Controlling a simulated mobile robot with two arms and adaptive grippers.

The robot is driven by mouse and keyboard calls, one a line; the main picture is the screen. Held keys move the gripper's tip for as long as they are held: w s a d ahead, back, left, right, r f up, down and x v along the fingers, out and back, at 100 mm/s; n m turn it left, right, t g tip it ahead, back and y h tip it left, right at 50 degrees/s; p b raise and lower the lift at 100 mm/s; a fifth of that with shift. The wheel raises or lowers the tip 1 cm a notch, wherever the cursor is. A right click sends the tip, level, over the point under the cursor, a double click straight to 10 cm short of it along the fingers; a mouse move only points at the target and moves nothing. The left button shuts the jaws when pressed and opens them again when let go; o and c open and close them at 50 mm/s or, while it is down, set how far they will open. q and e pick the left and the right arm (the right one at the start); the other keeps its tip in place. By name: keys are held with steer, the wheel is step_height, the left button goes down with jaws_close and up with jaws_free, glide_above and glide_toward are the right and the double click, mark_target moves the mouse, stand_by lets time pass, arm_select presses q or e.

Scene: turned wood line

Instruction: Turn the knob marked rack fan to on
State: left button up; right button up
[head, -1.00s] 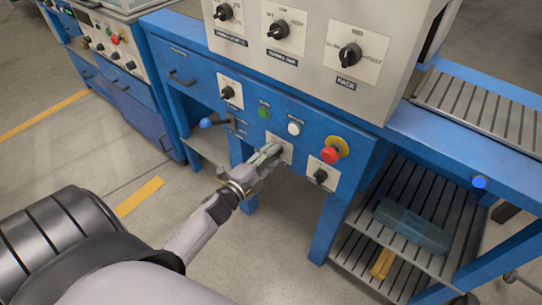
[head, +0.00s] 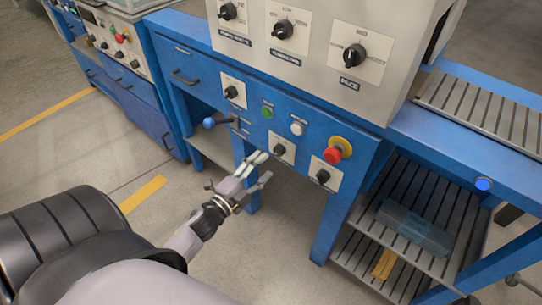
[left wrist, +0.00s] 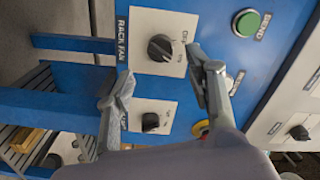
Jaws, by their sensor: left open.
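The rack fan knob (head: 280,150) is a black knob on a white plate, on the blue front panel in the head view. It also shows in the left wrist view (left wrist: 160,47), with RACK FAN printed beside it and small position marks on the plate. I cannot read its setting with certainty. My left gripper (head: 265,168) is open and empty, in front of and a little below the knob, apart from it. In the left wrist view its spread fingers (left wrist: 160,70) lie either side of the line to the knob. My right gripper is not in view.
Close by are a green button (head: 267,112), a white button (head: 297,129), a red mushroom button (head: 333,155) on yellow, and another black knob (head: 322,176). A lever with a blue ball (head: 209,123) sticks out at left. Floor in front is clear.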

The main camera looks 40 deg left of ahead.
arm_select(q)
steer(key=s, duration=0.6)
steer(key=shift+s+a, duration=0.15)
steer(key=shift+a, duration=0.1)
